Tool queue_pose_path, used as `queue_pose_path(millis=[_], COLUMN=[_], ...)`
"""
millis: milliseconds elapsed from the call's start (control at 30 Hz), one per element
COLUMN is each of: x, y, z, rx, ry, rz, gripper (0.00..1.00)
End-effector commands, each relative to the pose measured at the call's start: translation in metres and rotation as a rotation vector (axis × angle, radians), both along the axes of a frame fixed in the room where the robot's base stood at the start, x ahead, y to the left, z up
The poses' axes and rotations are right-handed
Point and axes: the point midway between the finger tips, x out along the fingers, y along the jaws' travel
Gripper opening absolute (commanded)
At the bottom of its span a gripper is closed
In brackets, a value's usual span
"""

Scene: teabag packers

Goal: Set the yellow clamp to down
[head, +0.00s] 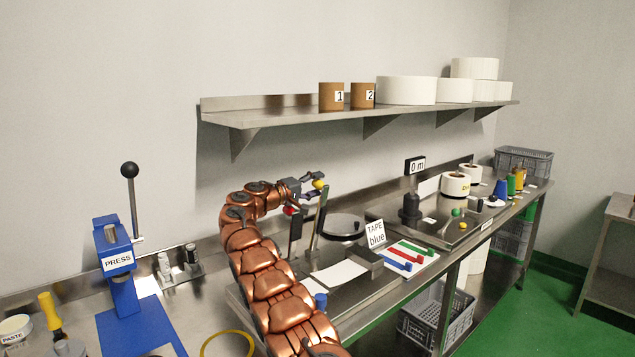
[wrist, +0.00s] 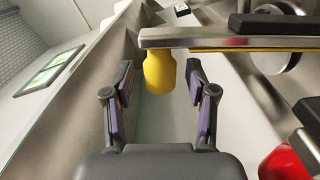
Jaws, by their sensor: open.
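The yellow clamp's lever (head: 319,219) stands roughly upright at the packing bench, with its yellow knob (head: 319,184) at the top end. In the wrist view the yellow knob (wrist: 159,73) is between the two fingertips, with a gap on each side. The metal lever bar (wrist: 225,39) runs off to the right from it. My gripper (head: 312,184) is open at the knob and holds nothing. It also shows open in the wrist view (wrist: 160,98). A second lever with a red knob (head: 290,210) stands just left, and its red knob (wrist: 288,163) is at the wrist view's lower right.
A "TAPE blue" sign (head: 376,234) and a board with coloured bars (head: 405,257) lie right of the clamps. A round metal plate (head: 343,226) is behind them. A blue press (head: 122,262) stands left. A wall shelf (head: 300,114) hangs above.

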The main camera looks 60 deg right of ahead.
Motion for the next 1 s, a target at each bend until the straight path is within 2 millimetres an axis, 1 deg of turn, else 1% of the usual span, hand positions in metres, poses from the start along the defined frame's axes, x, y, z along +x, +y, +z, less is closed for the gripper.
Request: queue_pose_path(millis=[200, 533, 1000], x=[-0.0025, -0.0031, -0.0033], y=[-0.0096, -0.0108, -0.0108], z=[0.0001, -0.0005, -0.0006], rx=[-0.001, -0.001, 0.0], ry=[0.0, 0.001, 0.001], rz=[0.001, 0.0, -0.001], gripper=[0.57, 0.56, 0.07])
